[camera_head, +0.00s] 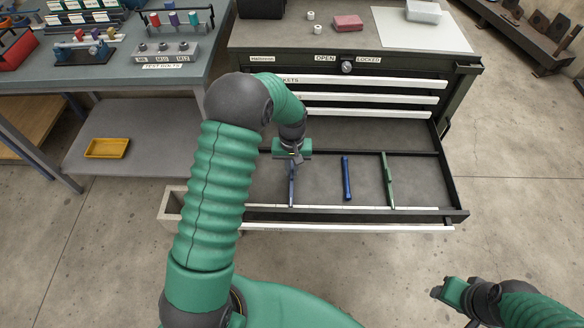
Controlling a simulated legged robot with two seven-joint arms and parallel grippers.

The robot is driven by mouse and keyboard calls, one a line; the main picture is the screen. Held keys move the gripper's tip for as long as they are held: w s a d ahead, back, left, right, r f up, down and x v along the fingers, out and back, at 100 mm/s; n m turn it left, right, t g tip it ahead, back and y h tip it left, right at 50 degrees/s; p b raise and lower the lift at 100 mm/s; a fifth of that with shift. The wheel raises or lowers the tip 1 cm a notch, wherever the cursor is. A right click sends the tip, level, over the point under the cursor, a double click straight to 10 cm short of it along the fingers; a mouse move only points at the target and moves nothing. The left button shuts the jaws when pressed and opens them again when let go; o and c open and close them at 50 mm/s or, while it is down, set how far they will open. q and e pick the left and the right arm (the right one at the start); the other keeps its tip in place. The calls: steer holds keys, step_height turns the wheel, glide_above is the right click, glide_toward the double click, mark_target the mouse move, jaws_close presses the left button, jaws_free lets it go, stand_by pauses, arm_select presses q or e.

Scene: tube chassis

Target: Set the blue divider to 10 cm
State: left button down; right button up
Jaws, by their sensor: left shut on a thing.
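The blue divider (291,192) stands in the left part of the open bottom drawer (420,180), running front to back. My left gripper (292,164) reaches down from above and is shut on the upper edge of the blue divider near its far end. The gripper hides part of that end. A green divider (389,182) stands farther right in the drawer. A dark blue rod-like object (347,180) lies between the two dividers. My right gripper (440,300) is at the lower right, away from the cabinet; its jaw opening is unclear.
The closed drawers (375,98) rise behind the open one. The cabinet top (290,38) holds a pink block (347,23) and small white pieces. A workbench (110,70) with sockets stands left, with a yellow tray (106,148) below.

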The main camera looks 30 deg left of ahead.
arm_select(q)
steer(key=shift+w+a+r, duration=0.1)
stand_by(0.5)
steer(key=shift+s+a, duration=0.2)
steer(key=shift+a, duration=0.1)
steer(key=s+a, duration=0.1)
steer(key=s+a+p, duration=0.1)
steer(key=a, duration=0.1)
steer(key=shift+a, duration=0.15)
steer(key=shift+s+a, duration=0.1)
steer(key=shift+a, duration=0.05)
steer(key=c, duration=1.7)
jaws_free()
steer(key=shift+o, duration=1)
steer(key=shift+s, duration=0.1)
